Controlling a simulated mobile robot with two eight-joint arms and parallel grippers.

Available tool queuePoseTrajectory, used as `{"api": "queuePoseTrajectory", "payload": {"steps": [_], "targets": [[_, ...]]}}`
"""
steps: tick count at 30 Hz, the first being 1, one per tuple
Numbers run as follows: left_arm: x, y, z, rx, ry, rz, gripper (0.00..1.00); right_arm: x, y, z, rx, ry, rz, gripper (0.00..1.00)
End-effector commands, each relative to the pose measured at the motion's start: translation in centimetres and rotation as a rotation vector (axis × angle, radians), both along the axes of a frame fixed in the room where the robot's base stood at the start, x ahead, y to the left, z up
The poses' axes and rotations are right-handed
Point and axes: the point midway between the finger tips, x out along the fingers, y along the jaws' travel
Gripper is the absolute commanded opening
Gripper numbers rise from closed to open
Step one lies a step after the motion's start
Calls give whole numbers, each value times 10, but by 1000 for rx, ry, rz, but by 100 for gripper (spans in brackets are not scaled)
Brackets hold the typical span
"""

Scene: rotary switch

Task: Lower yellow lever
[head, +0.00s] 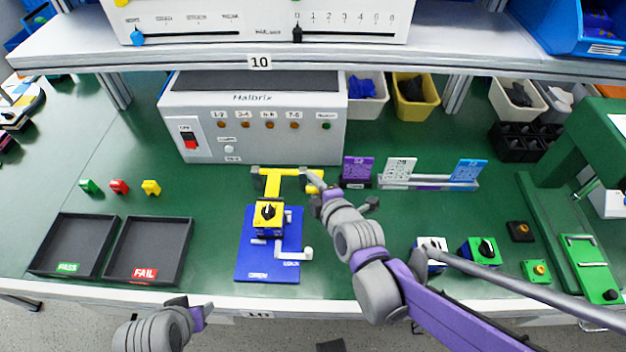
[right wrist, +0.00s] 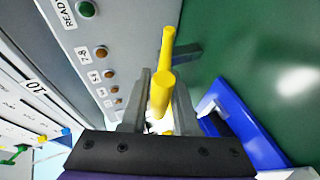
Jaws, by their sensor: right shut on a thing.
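The yellow lever (head: 274,176) is part of a press-like fixture with a blue base (head: 252,268), near the middle of the green bench in the head view. A yellow rotary switch with a black knob (head: 268,211) sits in the fixture below the lever. My right gripper (head: 313,181) is at the lever's right end. In the right wrist view the yellow lever bar (right wrist: 161,92) lies between my right fingers (right wrist: 158,100), which are shut on it. My left gripper (head: 190,306) is at the bench's front edge, away from the fixture; its jaw opening is unclear.
A grey tester box (head: 250,150) stands behind the fixture. Black PASS (head: 72,243) and FAIL (head: 150,249) trays lie at left. Purple, white and blue cards (head: 400,171) stand at right. Rotary switches (head: 482,250) and a green press (head: 545,205) are further right.

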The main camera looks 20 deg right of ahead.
Motion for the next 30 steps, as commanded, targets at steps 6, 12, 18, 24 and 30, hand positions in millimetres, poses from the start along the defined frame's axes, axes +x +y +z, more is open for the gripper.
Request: {"api": "queuePoseTrajectory", "payload": {"steps": [6, 12, 18, 24, 30], "targets": [[0, 0, -2, 0, 1, 0, 50, -2, 0, -3, 2, 2, 0, 0], [0, 0, -2, 0, 1, 0, 50, -2, 0, -3, 2, 3, 0, 0], [0, 0, -2, 0, 1, 0, 50, -2, 0, -3, 2, 3, -1, 0], [0, 0, -2, 0, 1, 0, 50, -2, 0, -3, 2, 2, 0, 58], [0, 0, -2, 0, 1, 0, 50, -2, 1, -3, 2, 2, 0, 58]]}}
